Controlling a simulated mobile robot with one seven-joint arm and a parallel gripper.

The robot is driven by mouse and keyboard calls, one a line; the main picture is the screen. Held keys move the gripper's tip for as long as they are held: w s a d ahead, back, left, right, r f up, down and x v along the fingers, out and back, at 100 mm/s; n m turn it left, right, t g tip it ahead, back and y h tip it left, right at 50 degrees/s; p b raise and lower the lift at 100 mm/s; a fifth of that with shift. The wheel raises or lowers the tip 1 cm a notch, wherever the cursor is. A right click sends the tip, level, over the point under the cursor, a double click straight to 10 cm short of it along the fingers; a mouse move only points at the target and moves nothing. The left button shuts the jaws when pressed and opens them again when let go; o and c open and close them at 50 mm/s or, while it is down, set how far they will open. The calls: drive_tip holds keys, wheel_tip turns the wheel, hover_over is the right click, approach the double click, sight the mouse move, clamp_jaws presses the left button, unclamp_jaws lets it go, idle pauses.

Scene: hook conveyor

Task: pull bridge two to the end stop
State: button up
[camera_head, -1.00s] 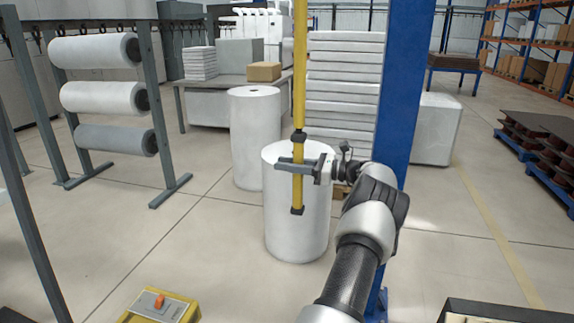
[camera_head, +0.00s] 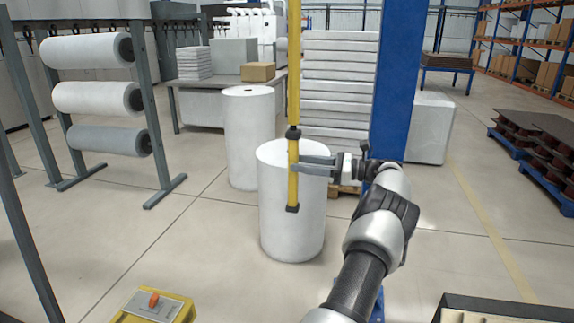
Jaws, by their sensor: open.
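A yellow vertical pole (camera_head: 293,80) with black fittings hangs from above, left of the blue column, and ends in a black tip above the floor. Bridge two itself is not clearly in view, and I cannot tell from the picture which bridge the pole hangs from. My gripper (camera_head: 301,166) comes in from the right at the pole's lower part. Its jaws are open and the fingertips are right at the pole's right side. I cannot tell whether they touch it. No end stop can be made out.
A blue column (camera_head: 401,80) stands right behind my arm. White rolls (camera_head: 291,225) stand behind the pole. A rack of horizontal rolls (camera_head: 90,52) is at left. A yellow box with an orange switch (camera_head: 155,305) is at the lower left. Floor between is clear.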

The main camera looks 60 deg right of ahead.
drive_tip(key=v, duration=0.5)
drive_tip(key=shift+w, duration=0.1)
idle(0.4)
